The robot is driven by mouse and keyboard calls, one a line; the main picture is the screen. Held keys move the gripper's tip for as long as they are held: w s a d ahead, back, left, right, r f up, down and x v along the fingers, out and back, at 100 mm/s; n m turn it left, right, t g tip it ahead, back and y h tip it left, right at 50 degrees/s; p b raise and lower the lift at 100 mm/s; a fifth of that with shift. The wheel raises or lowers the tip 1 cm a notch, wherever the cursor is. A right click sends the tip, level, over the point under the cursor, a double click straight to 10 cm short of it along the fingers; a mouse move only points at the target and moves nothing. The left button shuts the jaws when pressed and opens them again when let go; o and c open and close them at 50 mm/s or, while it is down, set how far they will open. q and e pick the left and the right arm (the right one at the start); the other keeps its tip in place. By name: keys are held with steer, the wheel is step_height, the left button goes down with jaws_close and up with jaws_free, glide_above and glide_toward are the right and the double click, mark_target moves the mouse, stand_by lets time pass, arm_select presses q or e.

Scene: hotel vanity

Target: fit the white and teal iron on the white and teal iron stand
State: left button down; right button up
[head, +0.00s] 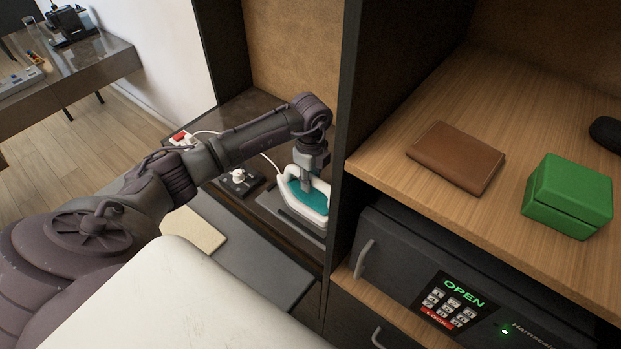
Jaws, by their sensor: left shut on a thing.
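The white and teal iron (313,203) is in the head view, low in the recess left of the dark cabinet panel. My left gripper (306,188) reaches down from above and is shut on the iron at its upper part. A dark grey flat surface (277,204) lies under and beside the iron; I cannot tell whether it is part of the stand. No white and teal stand shows clearly apart from the iron. My arm and gripper hide part of the iron, and the panel edge is close to its right side. My right gripper is not in view.
The dark upright panel (348,130) stands close right of my gripper. A white cord (262,160) runs to the iron. A small black item with a white knob (239,178) lies left of it. On the wooden shelf are a brown wallet (455,157) and a green box (567,197), above a safe (440,270).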

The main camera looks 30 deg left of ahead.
mark_target(310, 196)
arm_select(q)
steer(key=shift+f+b, duration=0.55)
steer(key=shift+f, duration=0.15)
stand_by(0.6)
steer(key=shift+f+b, duration=0.55)
steer(key=shift+f, duration=0.25)
stand_by(0.9)
steer(key=c, duration=0.9)
jaws_free()
steer(key=shift+o, duration=0.2)
steer(key=shift+s+f, duration=0.1)
steer(key=shift+s, duration=0.05)
step_height(310, 196, up, 12)
steer(key=shift+r, duration=0.1)
